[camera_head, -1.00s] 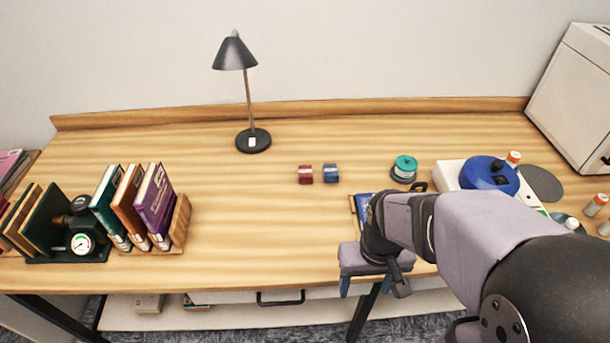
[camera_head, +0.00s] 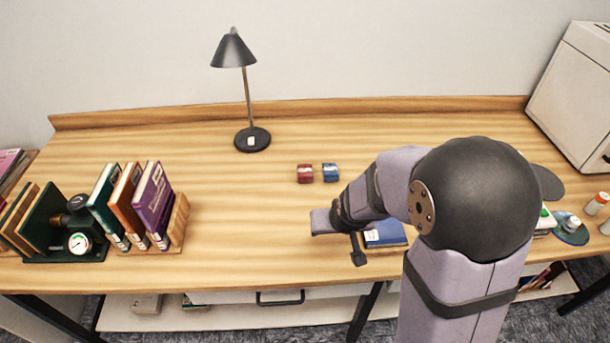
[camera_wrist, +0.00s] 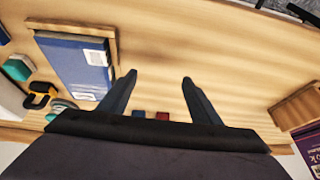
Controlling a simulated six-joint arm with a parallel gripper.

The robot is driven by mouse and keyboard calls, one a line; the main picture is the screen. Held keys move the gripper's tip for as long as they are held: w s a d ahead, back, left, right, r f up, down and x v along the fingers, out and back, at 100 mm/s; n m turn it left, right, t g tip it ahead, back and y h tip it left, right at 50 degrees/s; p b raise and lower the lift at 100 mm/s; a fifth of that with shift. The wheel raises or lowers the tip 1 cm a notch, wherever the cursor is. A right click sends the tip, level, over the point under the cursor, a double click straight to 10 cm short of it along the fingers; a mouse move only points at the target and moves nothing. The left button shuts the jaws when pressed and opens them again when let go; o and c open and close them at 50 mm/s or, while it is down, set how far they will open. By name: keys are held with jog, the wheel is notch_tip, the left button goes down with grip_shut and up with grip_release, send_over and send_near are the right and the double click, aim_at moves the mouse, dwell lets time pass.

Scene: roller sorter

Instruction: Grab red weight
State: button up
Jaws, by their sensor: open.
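The red weight (camera_head: 305,173) is a small red block with a pale band, lying on the wooden table at the middle back. A similar blue weight (camera_head: 330,172) lies just to its right, with a narrow gap between them. My gripper (camera_wrist: 159,80) is open and empty above the table. In the head view it is in front of the weights and to their right, partly hidden by my arm. In the wrist view the red weight (camera_wrist: 162,116) and the blue weight (camera_wrist: 139,114) show low between the fingers, mostly cut off by the gripper body.
A blue book (camera_head: 386,233) lies by my arm, and it also shows in the wrist view (camera_wrist: 75,65). A black lamp (camera_head: 252,139) stands behind the weights to the left. Upright books (camera_head: 130,205) in a holder stand at the left. The table between holder and weights is clear.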

aim_at(305, 173)
jog(key=w+a+f+t, duration=0.1)
jog(key=w+t, duration=0.1)
jog(key=w, duration=0.3)
jog(key=w+a+t+b, duration=0.1)
jog(key=w+a+t, duration=0.1)
jog(key=w, duration=0.3)
jog(key=w+a+f+t, duration=0.1)
jog(key=w+a+t, duration=0.1)
jog(key=w, duration=0.4)
jog(key=shift+f+t, duration=0.35)
jog(key=shift+t, duration=0.25)
jog(key=shift+w+a+r+t+h, duration=0.2)
jog(key=shift+w+t+h, duration=0.1)
jog(key=shift+w+t, duration=0.35)
jog(key=shift+d+p+x, duration=0.2)
jog(key=shift+p+x, duration=0.45)
jog(key=shift+x, duration=0.85)
jog(key=shift+d+p+x, duration=0.15)
jog(key=shift+p+x, duration=0.45)
jog(key=shift+x, duration=0.9)
jog(key=shift+w+f, duration=0.3)
jog(key=shift+w, duration=0.3)
jog(key=shift+c, duration=0.6)
jog(key=c, duration=1.1)
jog(key=shift+r, duration=0.15)
grip_shut()
jog(key=shift+w+r, duration=0.1)
notch_tip(305, 173, up, 10)
jog(key=b, duration=0.2)
